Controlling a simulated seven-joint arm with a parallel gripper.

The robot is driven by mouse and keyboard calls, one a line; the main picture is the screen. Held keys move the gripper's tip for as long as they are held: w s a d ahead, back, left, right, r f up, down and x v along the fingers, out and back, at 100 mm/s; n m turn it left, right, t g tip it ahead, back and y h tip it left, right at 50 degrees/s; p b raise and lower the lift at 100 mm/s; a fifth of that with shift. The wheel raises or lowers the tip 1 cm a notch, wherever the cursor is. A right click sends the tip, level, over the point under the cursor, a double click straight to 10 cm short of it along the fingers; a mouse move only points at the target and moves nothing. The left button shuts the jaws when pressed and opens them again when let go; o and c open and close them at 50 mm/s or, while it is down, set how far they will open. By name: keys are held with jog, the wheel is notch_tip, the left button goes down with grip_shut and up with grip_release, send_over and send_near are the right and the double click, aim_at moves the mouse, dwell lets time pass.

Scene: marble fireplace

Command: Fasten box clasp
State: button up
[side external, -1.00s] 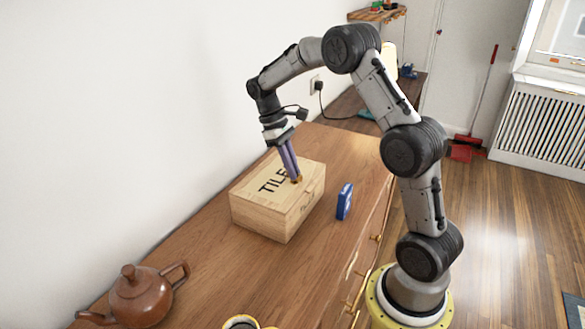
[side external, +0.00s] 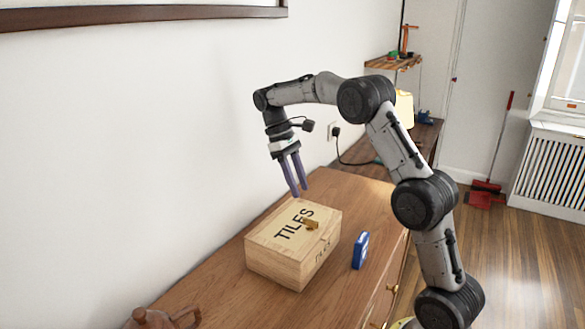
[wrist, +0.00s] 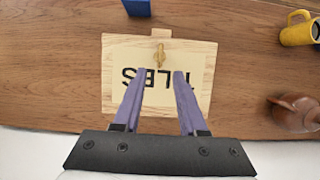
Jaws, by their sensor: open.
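The wooden box (side external: 282,262) marked TILES stands on the wooden cabinet top with its lid down. It fills the middle of the wrist view (wrist: 110,85). A small brass clasp (side external: 311,224) shows at the lid's front edge, lying over the lid's top side; it also shows in the wrist view (wrist: 159,54). I cannot tell whether it stands up or lies flat. My gripper (side external: 299,192) is open and empty above the lid, apart from the clasp. In the wrist view its two purple fingers (wrist: 160,72) point toward the clasp, one on each side of its line.
A blue box (side external: 360,250) stands on the cabinet top (side external: 345,190) in front of the wooden box. A brown teapot (side external: 150,318) stands at the lower left. A yellow mug (wrist: 298,33) is at the right of the wrist view. The wall (side external: 150,130) is close behind.

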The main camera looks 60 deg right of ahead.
jog(key=shift+v, duration=2.45)
jog(key=s+a+r+n+t+h, duration=0.15)
jog(key=s+a+r+t, duration=0.35)
jog(key=s+a+r, duration=0.7)
jog(key=s+a+f+t, duration=0.2)
jog(key=s+f, duration=0.4)
jog(key=s+a+f+m+t+y, duration=0.1)
jog(key=s+a+f+t, duration=0.2)
jog(key=s+f, duration=0.3)
jog(key=shift+s+f, duration=0.35)
jog(key=shift+f, duration=0.15)
jog(key=shift+y, duration=0.25)
